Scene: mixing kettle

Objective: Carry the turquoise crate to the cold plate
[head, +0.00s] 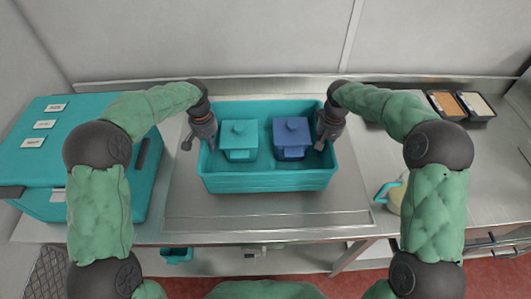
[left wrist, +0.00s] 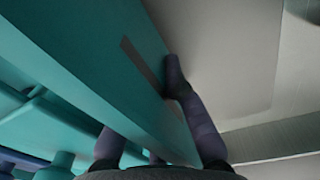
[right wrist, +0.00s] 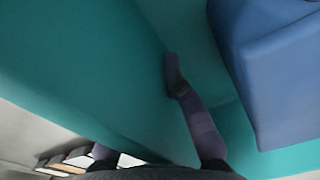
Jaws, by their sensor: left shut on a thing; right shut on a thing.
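The turquoise crate (head: 268,181) is in the middle of the head view, over a flat grey metal plate (head: 190,205). I cannot tell whether it rests on the plate or hangs just above it. It looks level. Inside are a turquoise lidded pot (head: 239,142) at left and a blue lidded pot (head: 291,140) at right. My left gripper (head: 204,141) is shut on the crate's left wall, which also shows in the left wrist view (left wrist: 95,65). My right gripper (head: 326,138) is shut on its right wall, seen in the right wrist view (right wrist: 80,65).
A large turquoise chest (head: 75,125) with white labels stands at left. A pale jug (head: 394,196) with a turquoise handle is right of the plate. Dark trays (head: 463,117) with brown and white contents stand at back right. The wall is close behind; the right counter has free room.

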